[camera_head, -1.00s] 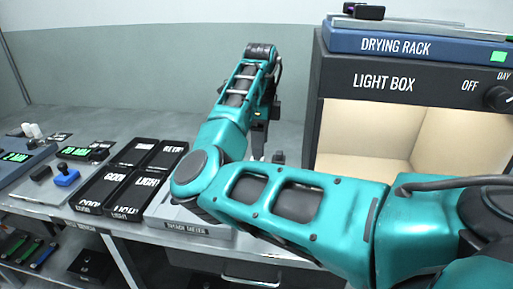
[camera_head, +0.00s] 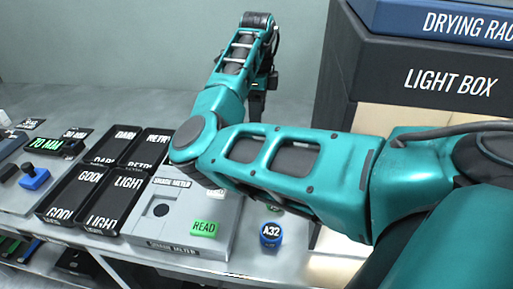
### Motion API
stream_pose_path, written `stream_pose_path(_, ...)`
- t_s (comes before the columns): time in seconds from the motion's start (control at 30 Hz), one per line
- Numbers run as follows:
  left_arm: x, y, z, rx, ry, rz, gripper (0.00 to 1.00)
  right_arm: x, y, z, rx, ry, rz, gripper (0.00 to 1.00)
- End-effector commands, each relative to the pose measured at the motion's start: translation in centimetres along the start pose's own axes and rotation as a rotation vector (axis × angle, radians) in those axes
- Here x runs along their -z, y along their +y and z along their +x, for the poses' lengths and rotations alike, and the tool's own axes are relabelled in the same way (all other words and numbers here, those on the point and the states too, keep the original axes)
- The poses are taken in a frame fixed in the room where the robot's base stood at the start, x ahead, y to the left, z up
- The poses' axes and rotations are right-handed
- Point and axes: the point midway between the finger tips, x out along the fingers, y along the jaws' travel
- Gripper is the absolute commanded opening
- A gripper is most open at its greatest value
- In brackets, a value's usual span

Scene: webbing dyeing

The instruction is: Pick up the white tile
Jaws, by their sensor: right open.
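My right arm reaches in from the right across the picture. My right gripper (camera_head: 257,103) hangs down at the far end of the arm, over the back of the table, open; its fingers are small and partly hidden by the wrist. I cannot make out anything between them. No white tile shows clearly. A small pale piece (camera_head: 216,194) peeks out beside my forearm on the grey shade meter (camera_head: 150,232); I cannot tell whether it is the tile or part of the meter. My forearm hides the table behind it. My left gripper is out of view.
Black labelled trays (camera_head: 118,204) stand left of the meter, which has a green READ button (camera_head: 204,229). A blue A32 piece (camera_head: 270,235) sits right of it. The light box (camera_head: 345,65) stands at the right, close to my arm.

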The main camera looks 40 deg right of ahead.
Motion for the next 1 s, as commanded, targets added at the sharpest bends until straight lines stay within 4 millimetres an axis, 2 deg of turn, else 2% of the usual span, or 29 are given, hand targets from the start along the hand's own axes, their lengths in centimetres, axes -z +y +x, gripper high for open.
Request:
stream_pose_path(0.03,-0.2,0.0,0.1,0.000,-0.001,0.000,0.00,0.0,0.1,1.2,-0.003,0.002,-0.001,0.55)
stream_pose_path(0.13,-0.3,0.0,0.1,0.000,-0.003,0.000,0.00,0.0,0.0,3.0,-0.002,0.001,-0.001,0.55)
stream_pose_path(0.43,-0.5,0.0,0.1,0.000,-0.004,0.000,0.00,-0.1,-0.1,5.6,-0.001,0.001,0.000,0.55)
stream_pose_path(0.7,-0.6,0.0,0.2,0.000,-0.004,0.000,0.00,-0.2,-0.6,9.4,-0.002,0.001,0.002,0.55)
stream_pose_path(1.0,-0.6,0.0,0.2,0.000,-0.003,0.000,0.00,-0.2,-0.6,9.9,0.000,-0.001,0.001,0.55)
